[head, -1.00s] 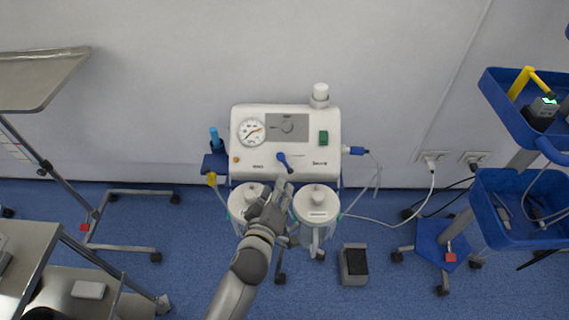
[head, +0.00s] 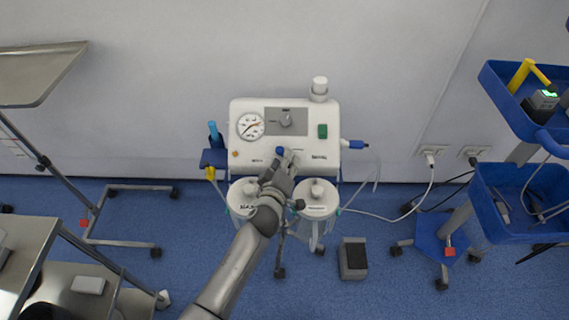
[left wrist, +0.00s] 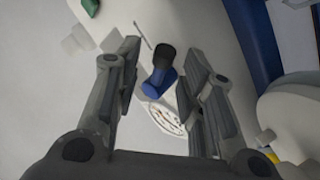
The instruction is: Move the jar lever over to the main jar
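The jar lever is a blue lever with a dark tip on the front of the white suction unit (head: 265,147). In the head view only its blue part (head: 279,150) shows beside my fingers. My left gripper (head: 287,160) is at the lever; in the left wrist view its fingers (left wrist: 162,58) are spread, with the lever (left wrist: 160,80) between them and visible gaps at both sides. Two clear jars with white lids hang under the unit, a left jar (head: 237,203) and a right jar (head: 317,199). Their labels are too small to read. My right gripper is not visible.
The dial gauge (head: 250,126) and a green switch (head: 322,131) are on the unit's front. A foot pedal (head: 353,259) lies on the floor. A blue cart (head: 508,205) stands right, metal tables (head: 40,75) left. A cable runs to the wall socket.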

